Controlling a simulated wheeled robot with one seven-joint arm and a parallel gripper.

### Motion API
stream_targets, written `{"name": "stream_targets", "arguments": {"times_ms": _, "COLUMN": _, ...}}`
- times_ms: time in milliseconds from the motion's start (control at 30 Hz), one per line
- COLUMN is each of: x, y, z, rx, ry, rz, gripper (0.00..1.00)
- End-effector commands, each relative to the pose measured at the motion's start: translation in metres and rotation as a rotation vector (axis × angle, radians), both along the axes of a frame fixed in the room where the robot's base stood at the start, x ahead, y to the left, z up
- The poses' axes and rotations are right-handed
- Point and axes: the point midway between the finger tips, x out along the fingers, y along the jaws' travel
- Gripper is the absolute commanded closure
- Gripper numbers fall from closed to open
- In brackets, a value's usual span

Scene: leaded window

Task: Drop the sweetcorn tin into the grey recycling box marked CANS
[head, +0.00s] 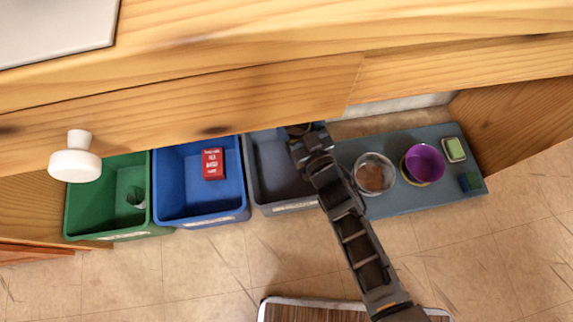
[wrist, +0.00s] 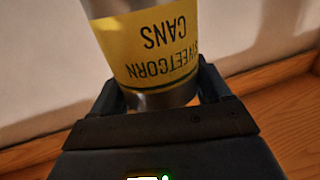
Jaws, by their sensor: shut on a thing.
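The sweetcorn tin (wrist: 155,50) shows in the wrist view, a metal tin with a yellow label reading SWEETCORN and CANS, upside down in the picture. My gripper (wrist: 165,92) is shut on it, one finger on each side. In the head view my gripper (head: 304,131) is over the back right part of the grey box (head: 275,175), close to the wooden counter edge. The tin is mostly hidden there by my gripper and the counter. The grey box has a pale label on its front, too small to read. The visible part of its inside looks empty.
Left of the grey box stand a blue box (head: 200,210) with a red packet (head: 213,163) and a green box (head: 108,215). To the right, a blue-grey mat (head: 400,203) holds a glass bowl (head: 374,174), a purple bowl (head: 424,163) and sponges. The wooden counter (head: 230,95) overhangs the boxes.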

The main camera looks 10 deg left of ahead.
Motion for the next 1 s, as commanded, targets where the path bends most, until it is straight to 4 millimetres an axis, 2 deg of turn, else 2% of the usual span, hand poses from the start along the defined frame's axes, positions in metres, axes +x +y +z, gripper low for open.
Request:
{"name": "stream_targets", "arguments": {"times_ms": 33, "x": 0.000, "y": 0.000, "z": -0.012, "rx": 0.000, "ry": 0.000, "rz": 0.000, "gripper": 0.68}}
{"name": "stream_targets", "arguments": {"times_ms": 233, "x": 0.000, "y": 0.000, "z": -0.032, "rx": 0.001, "ry": -0.001, "rz": -0.001, "gripper": 0.68}}
{"name": "stream_targets", "arguments": {"times_ms": 600, "x": 0.000, "y": 0.000, "z": -0.035, "rx": 0.001, "ry": -0.001, "rz": -0.001, "gripper": 0.68}}
{"name": "stream_targets", "arguments": {"times_ms": 633, "x": 0.000, "y": 0.000, "z": -0.035, "rx": 0.000, "ry": 0.000, "rz": -0.001, "gripper": 0.21}}
{"name": "stream_targets", "arguments": {"times_ms": 867, "x": 0.000, "y": 0.000, "z": -0.035, "rx": 0.000, "ry": 0.000, "rz": -0.001, "gripper": 0.00}}
{"name": "stream_targets", "arguments": {"times_ms": 1000, "x": 0.000, "y": 0.000, "z": -0.035, "rx": 0.000, "ry": 0.000, "rz": -0.001, "gripper": 0.00}}
